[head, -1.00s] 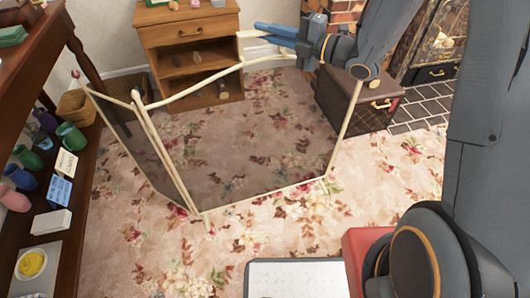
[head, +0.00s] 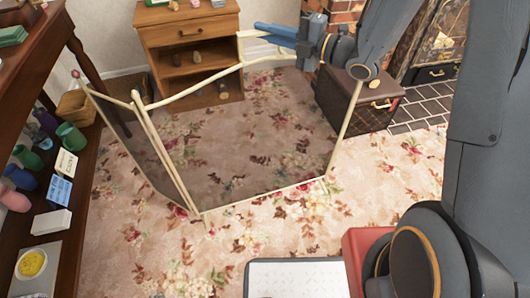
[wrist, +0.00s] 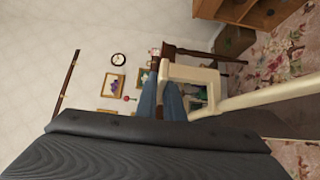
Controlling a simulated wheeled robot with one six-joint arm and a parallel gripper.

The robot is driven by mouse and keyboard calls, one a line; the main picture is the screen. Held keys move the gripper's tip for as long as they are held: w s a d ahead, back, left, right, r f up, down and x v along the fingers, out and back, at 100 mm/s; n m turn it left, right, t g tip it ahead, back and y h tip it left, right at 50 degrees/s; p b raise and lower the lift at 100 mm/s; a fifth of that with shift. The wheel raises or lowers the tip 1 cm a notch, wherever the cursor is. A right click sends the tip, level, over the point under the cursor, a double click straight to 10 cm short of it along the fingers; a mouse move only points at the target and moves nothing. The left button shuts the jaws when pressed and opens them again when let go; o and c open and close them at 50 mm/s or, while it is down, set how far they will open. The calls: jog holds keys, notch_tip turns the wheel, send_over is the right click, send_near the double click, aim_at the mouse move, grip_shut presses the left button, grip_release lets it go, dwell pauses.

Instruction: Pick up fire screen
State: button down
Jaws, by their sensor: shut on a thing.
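The fire screen (head: 265,196) is a folding, see-through mesh panel set with a thin cream frame. It stands upright on the floral carpet in the middle of the head view, its left panels angled. My gripper (head: 264,34) is at the screen's top edge, with its blue fingers by the cream handle. In the wrist view, my gripper (wrist: 162,92) is shut on the cream handle of the fire screen (wrist: 262,98). The exact contact is partly hidden by the handle and the fingers.
A wooden cabinet (head: 190,31) stands behind the screen. A brown case (head: 352,112) is close behind its right end. A dark shelf (head: 52,240) with mugs and small items runs along the left.

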jog(key=shift+r, duration=0.1)
jog(key=shift+r, duration=0.1)
notch_tip(320, 180, up, 10)
jog(key=shift+f+p, duration=0.1)
jog(key=shift+p, duration=0.45)
dwell(0.4)
notch_tip(320, 180, up, 30)
jog(key=p, duration=1.7)
jog(key=shift+m+t+h, duration=0.3)
jog(key=shift+t, duration=0.1)
